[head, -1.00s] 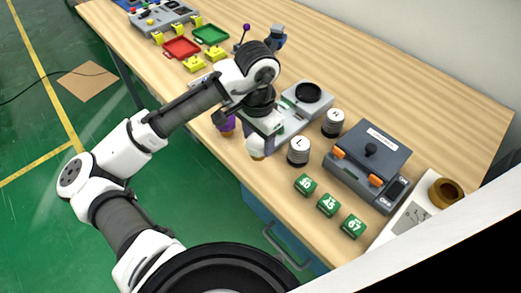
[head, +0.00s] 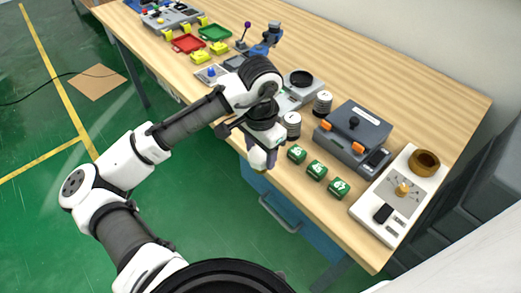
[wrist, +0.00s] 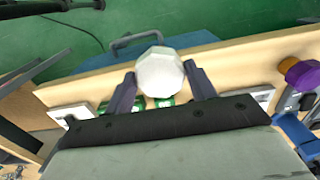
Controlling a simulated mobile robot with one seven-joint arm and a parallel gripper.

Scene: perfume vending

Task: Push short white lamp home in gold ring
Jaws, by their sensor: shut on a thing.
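My gripper (wrist: 161,78) is shut on the short white lamp (wrist: 160,73), a pale faceted knob between the two fingers in the wrist view. In the head view my gripper (head: 263,160) is over the table's front edge, left of the green numbered blocks. A small gold fitting (head: 403,189), which may be the gold ring, stands on a white panel (head: 375,190) at the right end of the table, well apart from my gripper. A larger brown-gold round ring (head: 425,162) sits at that panel's back.
Green numbered blocks (head: 316,170) and a grey box with orange latches (head: 352,135) stand between my gripper and the panel. Ribbed weights (head: 322,103) and a scale (head: 300,85) are behind. A purple and orange object (wrist: 300,72) is right in the wrist view.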

